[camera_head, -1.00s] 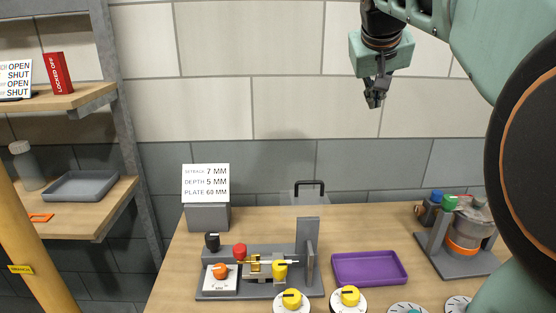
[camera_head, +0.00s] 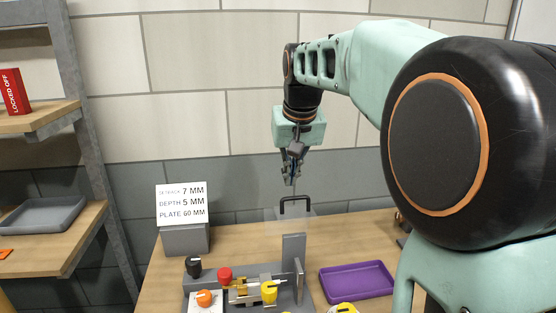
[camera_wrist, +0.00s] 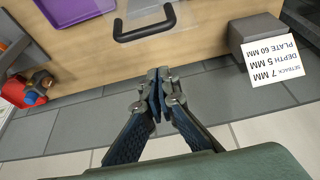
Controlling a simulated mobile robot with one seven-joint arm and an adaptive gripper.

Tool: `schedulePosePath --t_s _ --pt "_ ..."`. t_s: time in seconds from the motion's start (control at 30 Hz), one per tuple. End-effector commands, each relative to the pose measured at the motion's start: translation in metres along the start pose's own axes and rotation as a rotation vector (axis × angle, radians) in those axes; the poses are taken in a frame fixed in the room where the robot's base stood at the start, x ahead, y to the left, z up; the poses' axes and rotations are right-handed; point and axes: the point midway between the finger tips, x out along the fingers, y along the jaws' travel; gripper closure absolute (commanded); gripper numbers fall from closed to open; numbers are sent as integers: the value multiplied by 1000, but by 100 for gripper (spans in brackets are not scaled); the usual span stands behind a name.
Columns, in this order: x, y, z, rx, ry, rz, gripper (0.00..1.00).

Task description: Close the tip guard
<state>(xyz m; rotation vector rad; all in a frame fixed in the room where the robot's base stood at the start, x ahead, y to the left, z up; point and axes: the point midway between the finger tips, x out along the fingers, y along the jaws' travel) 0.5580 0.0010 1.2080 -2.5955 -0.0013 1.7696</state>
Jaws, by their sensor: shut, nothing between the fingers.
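The tip guard appears to be a clear panel (camera_head: 272,214) with a black bar handle (camera_head: 295,199) at the back of the bench, behind the burner fixture (camera_head: 294,252). Its panel is faint, so I cannot tell its exact position. My gripper (camera_head: 291,182) is shut and empty, pointing down above the handle and apart from it. In the wrist view, the handle (camera_wrist: 146,31) lies just beyond my shut fingertips (camera_wrist: 159,74).
A sign on a grey block (camera_head: 184,240) stands left of the handle. A purple tray (camera_head: 356,280) lies to the right. The fixture carries a red knob (camera_head: 225,275) and a yellow knob (camera_head: 269,291). A shelf (camera_head: 50,255) stands at far left.

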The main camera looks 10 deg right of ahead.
Motion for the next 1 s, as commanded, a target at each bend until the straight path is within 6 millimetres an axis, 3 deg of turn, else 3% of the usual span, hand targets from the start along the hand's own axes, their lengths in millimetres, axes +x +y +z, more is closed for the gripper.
schedulePosePath --t_s 0.03,0.1,0.4,1.0 --pt "13 0 1 0 -4 0 100" --pt "3 0 11 1 2 1 100" --pt "-5 1 35 1 2 1 100" --pt "-4 0 36 0 9 1 100"
